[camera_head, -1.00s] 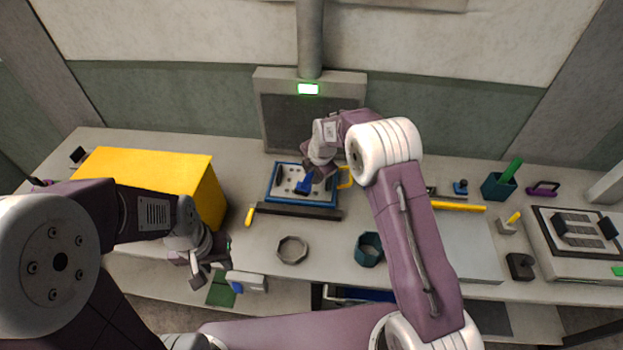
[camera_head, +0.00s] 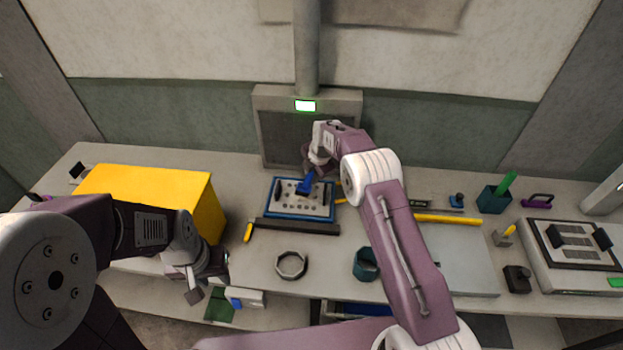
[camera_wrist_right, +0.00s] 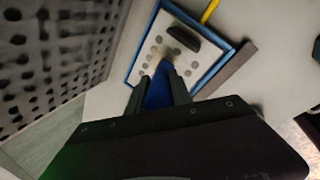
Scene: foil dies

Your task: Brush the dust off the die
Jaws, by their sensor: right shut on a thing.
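My right gripper (camera_head: 308,180) is shut on a blue brush (camera_head: 304,188) over the far middle part of the die. In the wrist view the brush (camera_wrist_right: 158,92) sits between the two dark fingers, its tip toward the plate. A tan patch shows at its tip; whether bristles or dust I cannot tell. My left gripper (camera_head: 209,281) hangs near the bench's front edge, away from the die.
A dark bar (camera_head: 298,227) lies along the die's near side, with a yellow-handled tool (camera_head: 248,232) beside it. A yellow box (camera_head: 150,188) stands left. A grey ring (camera_head: 291,265) and a teal cup (camera_head: 366,264) stand in front. A grey panel (camera_head: 270,130) rises behind.

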